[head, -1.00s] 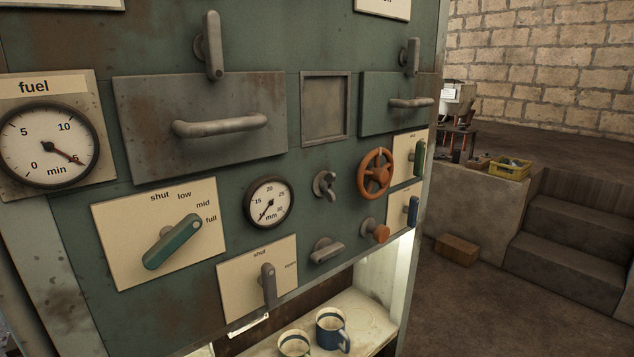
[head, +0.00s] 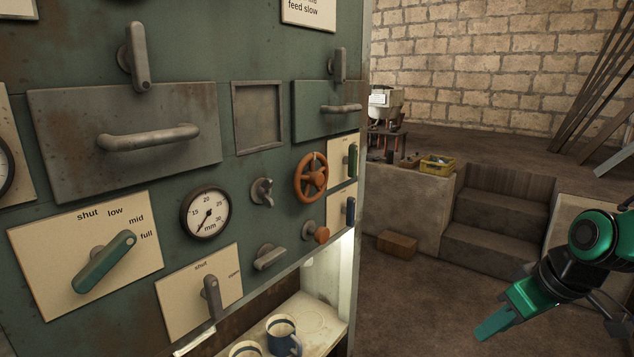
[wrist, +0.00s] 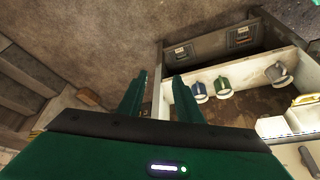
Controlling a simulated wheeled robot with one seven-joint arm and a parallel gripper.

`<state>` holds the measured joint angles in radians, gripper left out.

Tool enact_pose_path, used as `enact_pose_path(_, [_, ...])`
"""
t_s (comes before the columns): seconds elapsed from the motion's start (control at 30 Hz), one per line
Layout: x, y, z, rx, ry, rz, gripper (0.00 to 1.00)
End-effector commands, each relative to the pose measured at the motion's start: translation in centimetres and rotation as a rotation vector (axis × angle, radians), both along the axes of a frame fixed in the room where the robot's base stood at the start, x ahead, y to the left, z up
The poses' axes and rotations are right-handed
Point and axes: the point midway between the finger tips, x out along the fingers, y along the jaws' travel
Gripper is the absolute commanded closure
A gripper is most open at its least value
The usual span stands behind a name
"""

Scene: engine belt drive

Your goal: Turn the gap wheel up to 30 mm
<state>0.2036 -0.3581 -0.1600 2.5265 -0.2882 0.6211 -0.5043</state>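The gap wheel appears to be the orange spoked wheel (head: 313,178) on the green panel, near its right edge in the head view. Left of it is the round mm gauge (head: 206,212), marked from 15 to 30. Its needle points down and left, below the 15 mark. My gripper (head: 493,325) is low at the right of the head view, well away from the wheel. In the wrist view its two green fingers (wrist: 160,75) stand apart with nothing between them. The wheel cannot be made out in the wrist view.
Around the wheel are a small grey wing knob (head: 263,192), an orange knob (head: 321,234), a grey handle (head: 270,257) and a green lever (head: 352,160). Mugs (head: 282,334) stand on the lit shelf below. Steps (head: 495,215) and a brick (head: 397,244) lie right; floor between is open.

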Motion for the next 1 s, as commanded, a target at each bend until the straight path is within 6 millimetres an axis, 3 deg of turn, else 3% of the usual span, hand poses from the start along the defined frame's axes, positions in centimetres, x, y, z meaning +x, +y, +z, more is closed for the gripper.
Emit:
enact_pose_path(0.03, [2.9, 2.7, 0.6, 0.007, -0.099, 0.158, 0.68])
enact_pose_path(0.1, [6.4, 7.0, 2.3, 0.017, -0.271, 0.378, 0.68])
enact_pose_path(0.2, [10.2, 13.3, 5.9, 0.037, -0.540, 0.637, 0.68])
enact_pose_path(0.3, [12.4, 18.5, 10.2, 0.057, -0.806, 0.805, 0.68])
enact_pose_path(0.4, [13.4, 21.8, 14.4, 0.071, -1.034, 0.888, 0.68])
enact_pose_path(0.5, [13.9, 23.6, 17.6, 0.076, -1.200, 0.913, 0.68])
enact_pose_path(0.63, [14.1, 24.5, 20.0, 0.075, -1.315, 0.913, 0.68])
enact_pose_path(0.83, [15.0, 25.8, 20.6, 0.073, -1.345, 0.913, 0.68])
enact_pose_path(1.0, [16.7, 28.1, 20.6, 0.075, -1.345, 0.916, 0.68])
